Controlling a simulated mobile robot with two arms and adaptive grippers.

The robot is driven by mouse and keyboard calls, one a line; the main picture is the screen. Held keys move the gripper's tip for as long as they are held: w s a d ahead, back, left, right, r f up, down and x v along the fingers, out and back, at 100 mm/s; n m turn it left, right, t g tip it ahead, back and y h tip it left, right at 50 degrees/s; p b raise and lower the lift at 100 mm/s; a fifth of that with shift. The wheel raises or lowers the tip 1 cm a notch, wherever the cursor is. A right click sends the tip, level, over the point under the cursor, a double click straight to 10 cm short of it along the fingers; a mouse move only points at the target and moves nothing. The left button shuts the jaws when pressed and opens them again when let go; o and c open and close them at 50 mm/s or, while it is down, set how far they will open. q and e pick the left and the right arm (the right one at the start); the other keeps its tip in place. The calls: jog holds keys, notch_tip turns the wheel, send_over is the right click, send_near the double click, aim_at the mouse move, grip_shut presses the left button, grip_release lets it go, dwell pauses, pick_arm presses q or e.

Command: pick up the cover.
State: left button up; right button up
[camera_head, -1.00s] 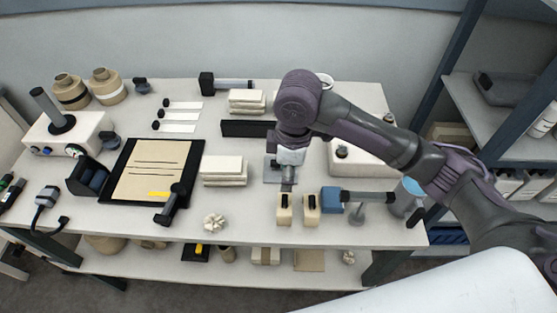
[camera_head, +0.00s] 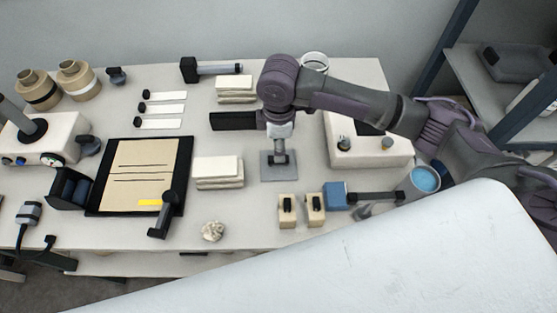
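A grey square plate (camera_head: 268,172), which may be the cover, lies on the table right of the middle stack of pale blocks. My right arm comes in from the right, and its gripper (camera_head: 279,158) points down over this plate. The fingers are small and dark and overlap the plate's middle. I cannot tell whether they touch it, whether a knob stands there, or whether they are open or shut. My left gripper is not in view.
A black clipboard (camera_head: 183,180) with brown paper lies at left. Pale block stacks (camera_head: 218,182), two small tan blocks (camera_head: 287,222), a blue-headed tool (camera_head: 337,195) and a cup of blue liquid (camera_head: 425,180) surround the plate.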

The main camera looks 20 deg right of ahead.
jog(key=shift+w+f, duration=0.1)
jog(key=shift+f, duration=0.25)
jog(key=f, duration=0.1)
jog(key=f+p, duration=0.1)
jog(key=f, duration=0.1)
jog(key=shift+s+p, duration=0.2)
jog(key=shift+p, duration=0.1)
jog(key=shift+f, duration=1.15)
jog(key=shift+w, duration=0.1)
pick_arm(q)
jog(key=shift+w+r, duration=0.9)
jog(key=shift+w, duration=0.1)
pick_arm(e)
grip_shut()
